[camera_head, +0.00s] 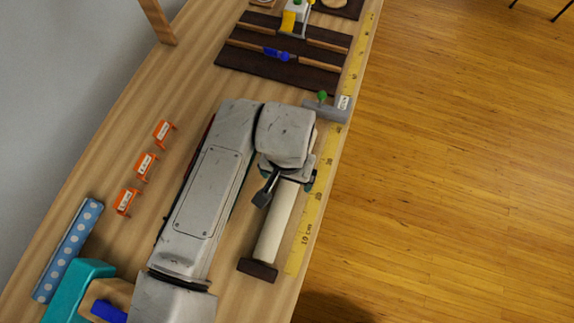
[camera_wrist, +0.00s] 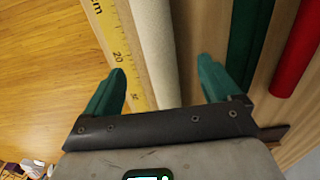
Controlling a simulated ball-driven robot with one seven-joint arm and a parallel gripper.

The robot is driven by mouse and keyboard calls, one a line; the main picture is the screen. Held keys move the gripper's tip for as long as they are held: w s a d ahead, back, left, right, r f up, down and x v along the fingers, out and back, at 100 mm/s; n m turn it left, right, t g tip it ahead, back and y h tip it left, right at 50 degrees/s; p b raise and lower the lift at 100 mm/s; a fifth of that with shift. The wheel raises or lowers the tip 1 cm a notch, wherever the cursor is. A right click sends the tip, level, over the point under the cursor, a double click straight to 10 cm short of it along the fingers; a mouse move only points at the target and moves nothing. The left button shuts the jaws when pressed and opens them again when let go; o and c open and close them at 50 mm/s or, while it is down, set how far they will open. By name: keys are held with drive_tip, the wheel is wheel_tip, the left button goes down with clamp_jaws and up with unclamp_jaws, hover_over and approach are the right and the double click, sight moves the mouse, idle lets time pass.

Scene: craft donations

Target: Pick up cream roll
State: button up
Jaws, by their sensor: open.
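The cream roll (camera_head: 273,228) is a long pale cylinder lying lengthwise on the table, near the right edge. My gripper (camera_head: 290,181) is over its far part, with the arm reaching from the left. In the wrist view the cream roll (camera_wrist: 155,45) runs between the two green fingers of my gripper (camera_wrist: 160,70). The fingers are spread, one on each side, with gaps to the roll. I cannot tell how high the fingertips are above the table. My gripper hides the roll's far end in the head view.
A yellow ruler (camera_head: 307,222) runs along the right table edge. A green roll (camera_wrist: 247,45) and a red roll (camera_wrist: 302,50) lie beside the cream roll. A dark brown block (camera_head: 257,269) is at its near end. Orange labelled holders (camera_head: 145,165) and a dotted blue roll (camera_head: 68,250) are left.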

sight(287, 186)
drive_tip(key=shift+s+f+p, duration=0.15)
drive_tip(key=shift+f+p, duration=0.6)
drive_tip(key=shift+f, duration=3.4)
drive_tip(key=c, duration=1.2)
